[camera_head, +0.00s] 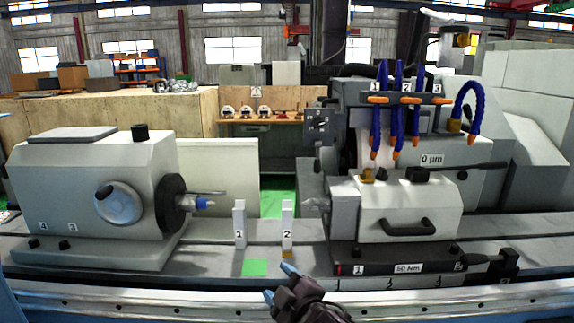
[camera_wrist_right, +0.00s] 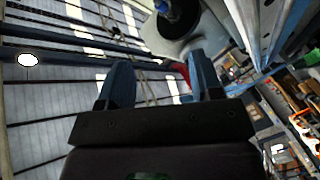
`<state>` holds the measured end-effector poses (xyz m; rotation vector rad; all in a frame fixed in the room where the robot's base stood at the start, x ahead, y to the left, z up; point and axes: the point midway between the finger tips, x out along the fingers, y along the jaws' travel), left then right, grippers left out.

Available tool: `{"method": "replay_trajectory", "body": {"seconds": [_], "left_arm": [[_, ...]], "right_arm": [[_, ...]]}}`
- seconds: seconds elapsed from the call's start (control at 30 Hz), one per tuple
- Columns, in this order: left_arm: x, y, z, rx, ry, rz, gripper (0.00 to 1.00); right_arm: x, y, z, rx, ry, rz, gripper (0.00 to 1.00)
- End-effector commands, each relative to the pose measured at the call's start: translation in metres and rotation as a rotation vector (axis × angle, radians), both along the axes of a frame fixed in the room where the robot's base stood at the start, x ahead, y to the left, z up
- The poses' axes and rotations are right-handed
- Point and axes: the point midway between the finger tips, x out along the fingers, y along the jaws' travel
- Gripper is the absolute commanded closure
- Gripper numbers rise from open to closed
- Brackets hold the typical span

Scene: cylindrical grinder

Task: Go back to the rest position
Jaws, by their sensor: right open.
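My right gripper (camera_head: 280,281) shows at the bottom middle of the head view, in front of the grinder's front rail. Its blue fingertips are apart and nothing is between them. In the right wrist view the two blue fingers of the gripper (camera_wrist_right: 163,85) also stand apart and empty, with the building's wall and windows behind. My left gripper is not in view.
The cylindrical grinder has a headstock (camera_head: 95,190) at left and a tailstock (camera_head: 410,207) at right. Upright blocks marked 1 (camera_head: 239,222) and 2 (camera_head: 287,224) stand between them, behind a green square (camera_head: 255,267). Blue coolant hoses (camera_head: 397,110) hang above the tailstock.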

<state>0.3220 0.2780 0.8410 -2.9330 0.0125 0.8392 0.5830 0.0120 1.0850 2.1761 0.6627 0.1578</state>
Motion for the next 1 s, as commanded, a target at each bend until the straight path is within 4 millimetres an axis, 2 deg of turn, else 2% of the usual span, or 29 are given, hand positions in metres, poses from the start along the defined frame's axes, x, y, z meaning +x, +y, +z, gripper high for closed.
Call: {"method": "replay_trajectory", "body": {"seconds": [0.2,0.47,0.67,0.8,0.9,1.0], "left_arm": [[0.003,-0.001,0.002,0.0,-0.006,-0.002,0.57],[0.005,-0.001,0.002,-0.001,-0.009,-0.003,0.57],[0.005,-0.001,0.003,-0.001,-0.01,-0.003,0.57],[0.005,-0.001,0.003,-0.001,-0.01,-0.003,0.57],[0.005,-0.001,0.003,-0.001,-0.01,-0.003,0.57],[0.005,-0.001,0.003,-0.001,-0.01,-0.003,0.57]], "right_arm": [[-0.021,-0.064,-0.034,0.337,0.173,-0.116,0.41],[-0.063,-0.152,-0.089,0.58,0.306,-0.31,0.41],[-0.116,-0.219,-0.143,0.642,0.391,-0.492,0.41],[-0.165,-0.26,-0.183,0.644,0.462,-0.623,0.41],[-0.2,-0.279,-0.207,0.635,0.512,-0.697,0.41],[-0.229,-0.286,-0.225,0.626,0.557,-0.74,0.41]]}}
